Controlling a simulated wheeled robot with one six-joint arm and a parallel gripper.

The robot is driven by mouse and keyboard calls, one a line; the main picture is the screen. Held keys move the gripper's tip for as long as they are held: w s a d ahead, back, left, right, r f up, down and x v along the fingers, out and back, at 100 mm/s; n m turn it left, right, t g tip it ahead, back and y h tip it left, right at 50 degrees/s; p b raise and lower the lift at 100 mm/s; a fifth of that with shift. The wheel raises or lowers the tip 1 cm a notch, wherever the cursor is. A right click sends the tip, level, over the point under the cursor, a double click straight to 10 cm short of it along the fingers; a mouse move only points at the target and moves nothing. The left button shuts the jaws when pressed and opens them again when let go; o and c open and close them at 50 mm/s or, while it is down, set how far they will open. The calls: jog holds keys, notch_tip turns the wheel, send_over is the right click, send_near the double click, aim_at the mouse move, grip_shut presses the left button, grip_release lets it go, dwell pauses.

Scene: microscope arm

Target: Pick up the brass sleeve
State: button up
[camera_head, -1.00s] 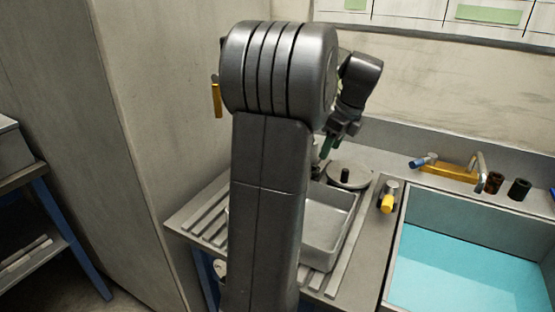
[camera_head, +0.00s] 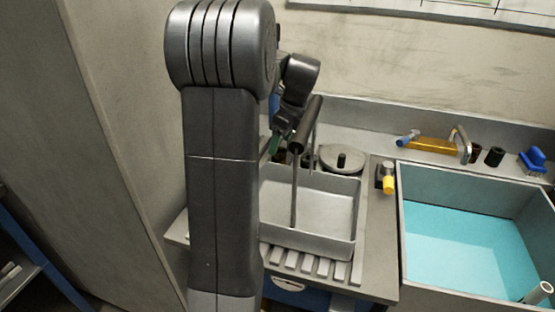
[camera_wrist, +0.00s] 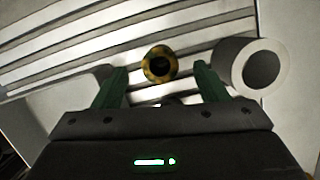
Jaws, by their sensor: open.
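In the wrist view the brass sleeve (camera_wrist: 158,51) shows as a yellow-brown ring with a dark hole, seen end-on. It appears beyond and between the two green fingers of my gripper (camera_wrist: 159,70), which are apart with nothing held between them. How far it stands beyond the tips is hard to tell. A larger pale grey sleeve (camera_wrist: 229,62) lies just right of the right finger. In the head view my gripper (camera_head: 275,143) is partly hidden behind my arm, near the back of the drainer. The brass sleeve is not visible there.
Ribbed drainer slats (camera_wrist: 60,45) lie beneath. The head view shows a metal tray (camera_head: 330,240), a dark upright rod (camera_head: 294,190), a round lid with a knob (camera_head: 328,155), a yellow-tipped fitting (camera_head: 389,184) and a basin of blue-green liquid (camera_head: 460,245) at right.

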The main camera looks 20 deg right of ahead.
aim_at(279, 151)
jog(key=shift+f, duration=0.7)
jog(key=x, duration=0.5)
jog(key=shift+c, duration=0.2)
jog(key=c, duration=1.3)
